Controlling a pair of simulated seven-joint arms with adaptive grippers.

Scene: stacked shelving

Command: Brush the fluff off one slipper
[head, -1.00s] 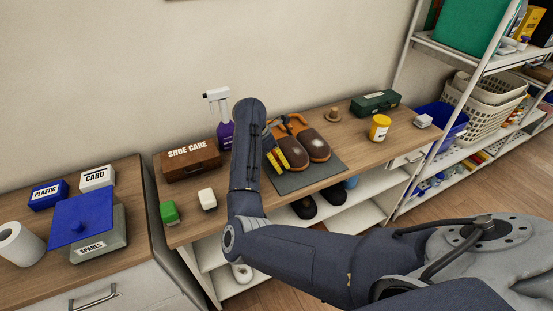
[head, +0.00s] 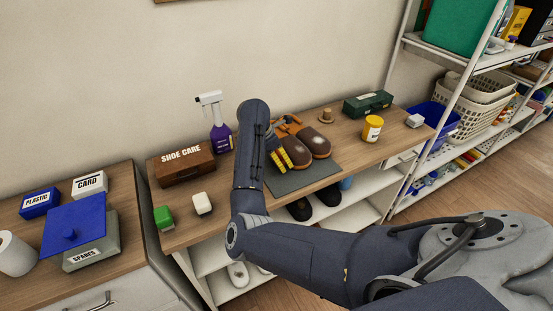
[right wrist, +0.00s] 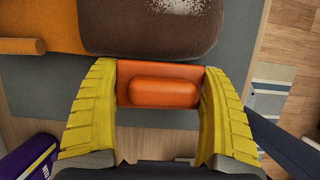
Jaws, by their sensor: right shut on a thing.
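Two brown slippers with orange parts lie on a dark grey mat (head: 290,184) on the wooden bench top: a near one (head: 298,153) and a far one (head: 319,146). In the right wrist view, a brown slipper toe (right wrist: 130,28) crosses the top and bears a patch of white fluff (right wrist: 185,5). My right gripper (head: 283,158) is beside the near slipper, its yellow fingers shut on an orange block (right wrist: 162,92), seemingly the brush. Its bristles are hidden, and I cannot tell whether it touches the slipper. My left gripper is out of view.
A yellow jar (head: 372,128) and a green box (head: 367,104) stand right. Dark shoes (head: 328,195) are on the shelf below.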

